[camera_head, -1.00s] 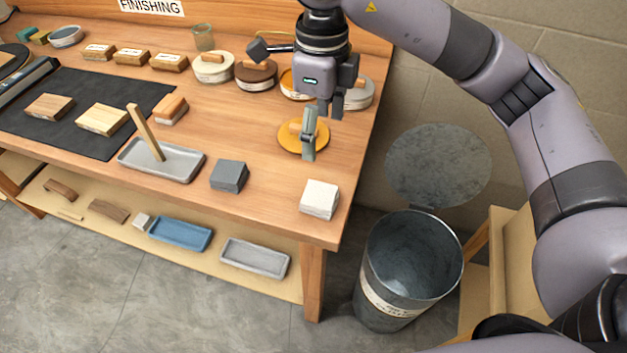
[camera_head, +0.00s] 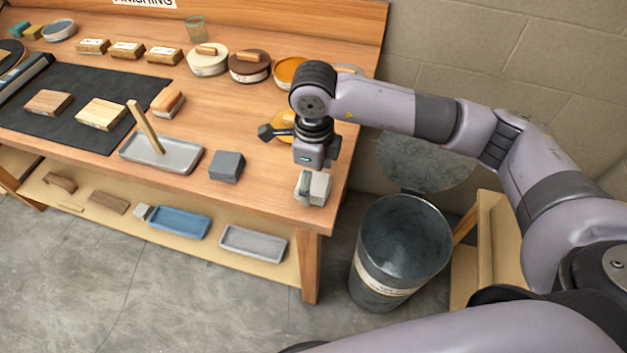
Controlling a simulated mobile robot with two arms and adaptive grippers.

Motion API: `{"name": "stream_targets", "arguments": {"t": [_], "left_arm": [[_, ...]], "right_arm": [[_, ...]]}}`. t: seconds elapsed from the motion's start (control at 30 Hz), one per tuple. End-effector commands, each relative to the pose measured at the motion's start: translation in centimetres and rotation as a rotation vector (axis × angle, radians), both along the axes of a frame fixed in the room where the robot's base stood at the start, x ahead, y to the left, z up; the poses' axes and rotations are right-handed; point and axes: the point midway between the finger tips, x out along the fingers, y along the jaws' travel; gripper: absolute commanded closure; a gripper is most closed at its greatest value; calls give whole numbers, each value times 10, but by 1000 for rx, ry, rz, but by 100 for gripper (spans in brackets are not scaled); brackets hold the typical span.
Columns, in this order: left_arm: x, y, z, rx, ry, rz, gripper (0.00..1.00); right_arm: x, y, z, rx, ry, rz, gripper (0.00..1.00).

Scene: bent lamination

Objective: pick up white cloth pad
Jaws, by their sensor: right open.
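The white cloth pad (camera_head: 321,190) lies on the wooden bench (camera_head: 265,204) near its front right corner. My right gripper (camera_head: 307,186) is above the pad, pointing down, and its fingers cover the pad's left part. The gripper is open. I cannot tell whether the fingers touch the pad or how far down they reach beside it. My left gripper is not in view.
A grey block (camera_head: 227,166) and a grey tray (camera_head: 185,158) with a wooden stick stand to the left. Round tins (camera_head: 208,60) line the back. A metal bin (camera_head: 400,245) stands on the floor right of the bench. A lower shelf holds shallow trays (camera_head: 180,222).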

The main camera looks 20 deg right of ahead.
Motion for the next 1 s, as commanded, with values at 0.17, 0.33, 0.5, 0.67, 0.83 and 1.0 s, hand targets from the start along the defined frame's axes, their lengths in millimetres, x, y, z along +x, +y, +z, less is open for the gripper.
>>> {"name": "stream_targets", "arguments": {"t": [0.17,0.33,0.5,0.67,0.83,1.0], "left_arm": [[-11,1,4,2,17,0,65],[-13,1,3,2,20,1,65],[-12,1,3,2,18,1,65],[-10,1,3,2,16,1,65],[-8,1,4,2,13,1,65],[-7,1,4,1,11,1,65]], "right_arm": [[0,0,-16,0,0,0,25],[0,0,-17,0,-1,0,25],[0,0,-17,0,-1,1,33],[0,0,-17,0,-1,1,44],[0,0,-17,0,-1,1,55],[0,0,-17,0,-1,1,66]]}}
